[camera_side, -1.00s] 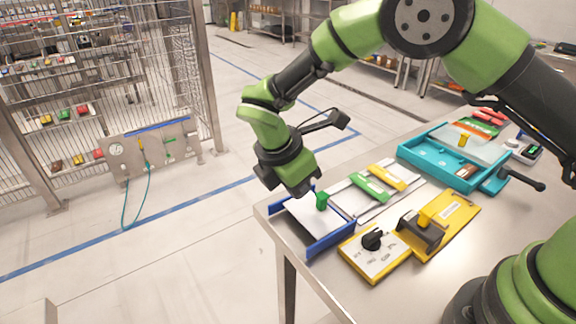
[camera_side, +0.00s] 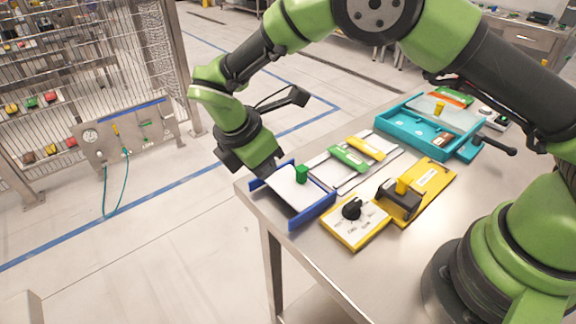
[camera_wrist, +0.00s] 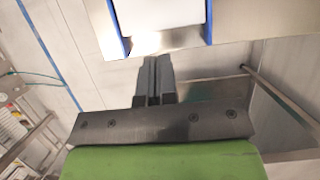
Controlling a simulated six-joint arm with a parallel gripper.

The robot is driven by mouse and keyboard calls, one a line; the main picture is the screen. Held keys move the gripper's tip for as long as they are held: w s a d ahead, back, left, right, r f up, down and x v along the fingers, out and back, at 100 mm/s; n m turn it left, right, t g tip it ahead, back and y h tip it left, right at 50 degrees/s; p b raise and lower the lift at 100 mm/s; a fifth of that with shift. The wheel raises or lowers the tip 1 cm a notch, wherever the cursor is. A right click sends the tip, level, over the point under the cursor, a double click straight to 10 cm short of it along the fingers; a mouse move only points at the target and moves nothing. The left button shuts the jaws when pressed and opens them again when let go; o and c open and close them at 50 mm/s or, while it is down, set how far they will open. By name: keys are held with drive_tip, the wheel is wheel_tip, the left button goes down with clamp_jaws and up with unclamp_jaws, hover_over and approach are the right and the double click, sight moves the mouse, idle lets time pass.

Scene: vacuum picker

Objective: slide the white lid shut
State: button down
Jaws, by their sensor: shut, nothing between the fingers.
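The white lid (camera_side: 290,190) lies between the blue side rails (camera_side: 313,210) of a tray at the table's near left corner. A green knob (camera_side: 302,174) stands up from the lid near its right edge. My gripper (camera_side: 264,172) is beside the tray's left end, its fingertips partly hidden behind the far blue rail. In the wrist view my gripper (camera_wrist: 154,62) is shut and empty, its fingers pointing towards the lid (camera_wrist: 163,12), with a gap of bare metal between. The knob is outside the wrist view.
A yellow panel with a black dial (camera_side: 355,220), a plate with a green handle (camera_side: 348,158) and a teal box (camera_side: 410,133) stand to the right. The steel table edge (camera_side: 252,208) is just left of the tray, with open floor beyond.

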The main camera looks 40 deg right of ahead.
sight(301, 169)
drive_tip(key=x, duration=0.4)
drive_tip(key=d, duration=0.2)
drive_tip(key=shift+d, duration=1.05)
drive_tip(key=d, duration=0.2)
drive_tip(key=shift+d, duration=0.3)
drive_tip(key=shift+a, duration=0.1)
